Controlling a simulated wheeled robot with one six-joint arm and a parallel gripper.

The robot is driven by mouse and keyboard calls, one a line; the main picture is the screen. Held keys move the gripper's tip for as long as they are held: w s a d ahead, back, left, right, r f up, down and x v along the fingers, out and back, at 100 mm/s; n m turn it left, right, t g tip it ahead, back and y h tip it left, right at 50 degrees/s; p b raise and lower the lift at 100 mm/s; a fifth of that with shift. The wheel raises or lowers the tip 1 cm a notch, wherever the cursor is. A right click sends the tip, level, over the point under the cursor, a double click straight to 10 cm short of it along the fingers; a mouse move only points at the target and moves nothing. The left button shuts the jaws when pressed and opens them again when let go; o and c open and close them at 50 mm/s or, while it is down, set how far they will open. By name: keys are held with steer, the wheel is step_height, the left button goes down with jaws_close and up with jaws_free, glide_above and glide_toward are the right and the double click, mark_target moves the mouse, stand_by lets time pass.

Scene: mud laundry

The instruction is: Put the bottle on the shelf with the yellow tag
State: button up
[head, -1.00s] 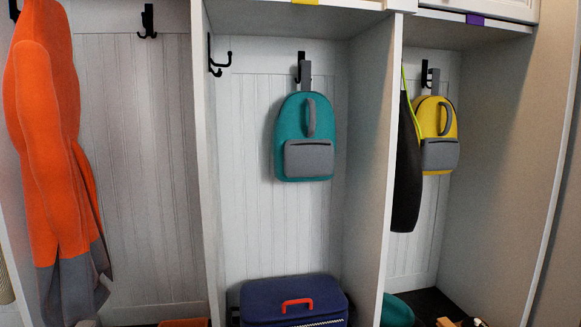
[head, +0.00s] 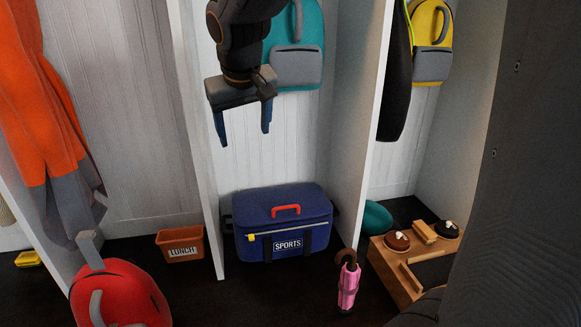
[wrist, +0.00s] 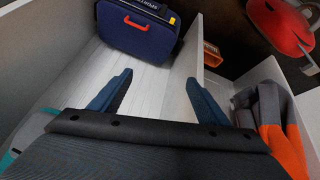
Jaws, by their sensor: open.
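I see no bottle that I can make out in either view. The shelf with the yellow tag is out of view now. My gripper (head: 245,138) is open and empty, pointing down in the middle cubby's upper part, in front of the teal backpack (head: 297,68) and above the blue sports bag (head: 285,235). In the wrist view my gripper (wrist: 158,76) shows two spread blue fingers with nothing between them, and the sports bag (wrist: 140,30) lies beyond them.
An orange lunch bin (head: 181,244), a red backpack (head: 118,295) and a pink folded umbrella (head: 348,287) stand on the dark floor. A wooden shoe-care box (head: 392,272) is at right. White dividers (head: 362,130) flank the middle cubby. An orange jacket (head: 55,120) hangs left.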

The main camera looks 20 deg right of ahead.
steer(key=s+d+f+g+y, duration=0.1)
steer(key=s+f+g, duration=0.4)
steer(key=s+f, duration=1.6)
steer(key=shift+s+d+m+g, duration=0.25)
steer(key=shift+s+m+g, duration=0.05)
steer(key=shift+g, duration=0.1)
